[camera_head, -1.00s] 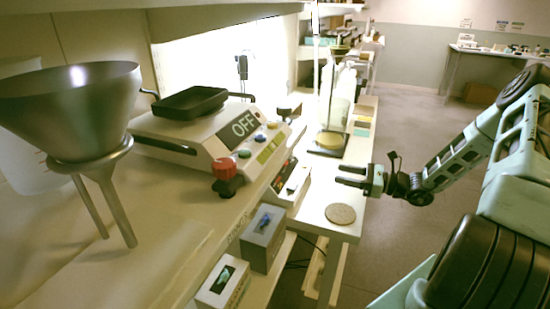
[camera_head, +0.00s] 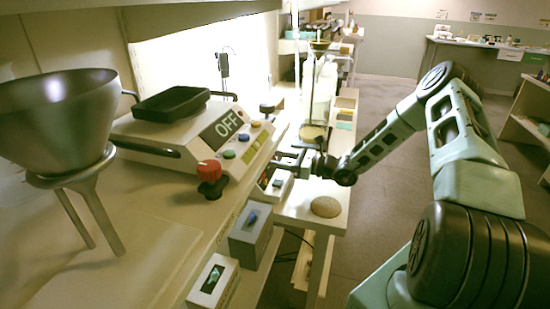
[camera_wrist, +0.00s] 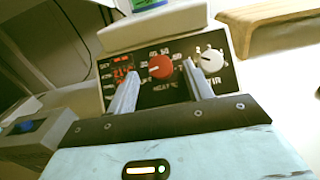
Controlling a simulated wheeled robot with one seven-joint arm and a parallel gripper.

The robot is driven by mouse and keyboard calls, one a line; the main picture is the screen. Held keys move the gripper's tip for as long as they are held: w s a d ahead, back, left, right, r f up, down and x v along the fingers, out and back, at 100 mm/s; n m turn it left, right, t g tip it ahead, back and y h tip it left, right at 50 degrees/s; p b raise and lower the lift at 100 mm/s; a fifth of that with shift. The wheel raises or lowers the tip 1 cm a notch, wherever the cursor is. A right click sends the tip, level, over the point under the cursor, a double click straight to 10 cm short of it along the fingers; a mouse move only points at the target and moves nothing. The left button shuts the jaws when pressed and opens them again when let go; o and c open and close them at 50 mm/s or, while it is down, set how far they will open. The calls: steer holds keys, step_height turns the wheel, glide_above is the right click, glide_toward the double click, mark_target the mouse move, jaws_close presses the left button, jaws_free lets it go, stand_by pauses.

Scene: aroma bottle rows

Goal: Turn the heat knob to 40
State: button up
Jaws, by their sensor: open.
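The heat knob (camera_wrist: 159,67) is red with a pale pointer line and sits above the HEAT label on a black panel (camera_wrist: 182,90) in the wrist view. A white knob (camera_wrist: 211,60) near the STIR label is to its right. In the head view my gripper (camera_head: 290,158) is just above the small device (camera_head: 274,184) with this panel.
A larger device (camera_head: 190,140) showing OFF, with a red button (camera_head: 209,171) and a black tray (camera_head: 172,103), stands left. A metal funnel (camera_head: 60,120) on legs is nearer. Two small boxes (camera_head: 251,235) (camera_head: 213,281) line the front edge. A round disc (camera_head: 326,207) lies right.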

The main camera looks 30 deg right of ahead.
steer(key=shift+x, duration=1.05)
steer(key=c, duration=1)
steer(key=shift+o, duration=0.2)
